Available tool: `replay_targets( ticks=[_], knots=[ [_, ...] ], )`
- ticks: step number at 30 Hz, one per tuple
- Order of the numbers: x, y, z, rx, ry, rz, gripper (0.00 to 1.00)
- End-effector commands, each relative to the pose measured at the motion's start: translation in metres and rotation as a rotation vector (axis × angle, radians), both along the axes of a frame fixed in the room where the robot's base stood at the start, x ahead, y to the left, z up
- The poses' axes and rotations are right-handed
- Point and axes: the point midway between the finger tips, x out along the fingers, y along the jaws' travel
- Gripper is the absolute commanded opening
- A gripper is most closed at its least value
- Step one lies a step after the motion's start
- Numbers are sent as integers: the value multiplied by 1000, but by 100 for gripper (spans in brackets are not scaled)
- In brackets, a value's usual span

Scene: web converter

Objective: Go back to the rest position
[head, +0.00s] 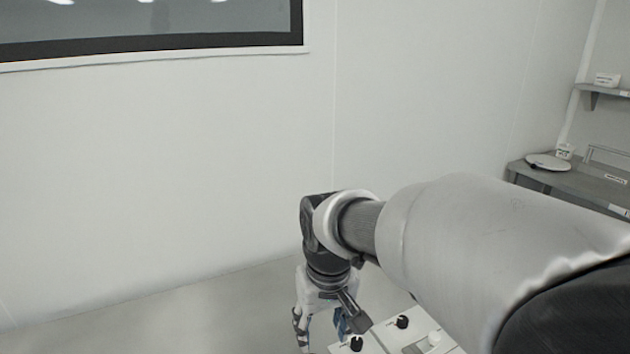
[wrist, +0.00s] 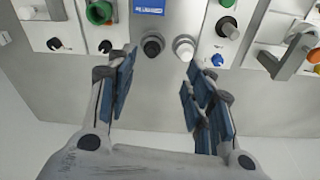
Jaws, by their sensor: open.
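My gripper (wrist: 158,98) is open in the wrist view, its blue-padded fingers wide apart with nothing between them. In the head view my gripper (head: 322,325) hangs pointing down at the lower middle, partly cut off by the bottom edge. A grey control panel (wrist: 150,95) lies ahead of the fingers in the wrist view. A black round knob (wrist: 152,47) and a white round knob (wrist: 184,50) show beyond and between the fingertips. The fingers do not visibly hold either knob.
White panel modules with black knobs (head: 402,322) stand right beside my gripper. The wrist view shows a green button (wrist: 99,12) and a grey lever handle (wrist: 292,58). A grey counter (head: 575,183) stands at the right. Open floor (head: 190,310) lies to the left, before a white wall.

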Motion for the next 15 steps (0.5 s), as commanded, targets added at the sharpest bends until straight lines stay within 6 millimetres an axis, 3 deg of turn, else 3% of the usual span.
replay_targets(
  ticks=[1, 6, 15],
  knots=[
    [-14, -17, 14, 8, -26, -27, 48],
    [-61, -60, 40, 24, -94, -107, 48],
    [-147, -113, 48, 38, -213, -238, 48]
  ],
)
